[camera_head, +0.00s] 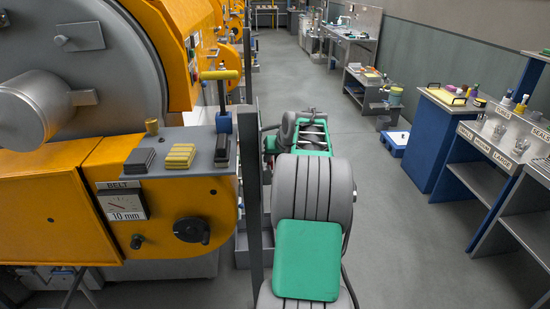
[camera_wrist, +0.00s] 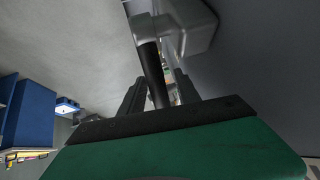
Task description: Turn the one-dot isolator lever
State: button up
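In the wrist view a black bar-shaped lever (camera_wrist: 152,72) runs from a light grey box (camera_wrist: 190,28) down toward my gripper (camera_wrist: 160,92). My gripper's two dark fingers stand apart, one on each side of the bar's near end. The bar appears to lie between them, but I cannot tell whether either finger touches it. No dot mark is readable, so I cannot tell whether this is the one-dot lever. In the head view my grey and green arm reaches forward, and its own links hide the gripper and the lever.
In the head view a yellow machine (camera_head: 50,215) with a belt gauge (camera_head: 124,204), black knob (camera_head: 191,230) and yellow-topped handle (camera_head: 219,75) stands close left of my arm. A dark post (camera_head: 252,200) rises beside it.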

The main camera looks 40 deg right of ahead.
jog(key=b+v, duration=0.1)
jog(key=v, duration=0.7)
jog(key=shift+c, duration=0.6)
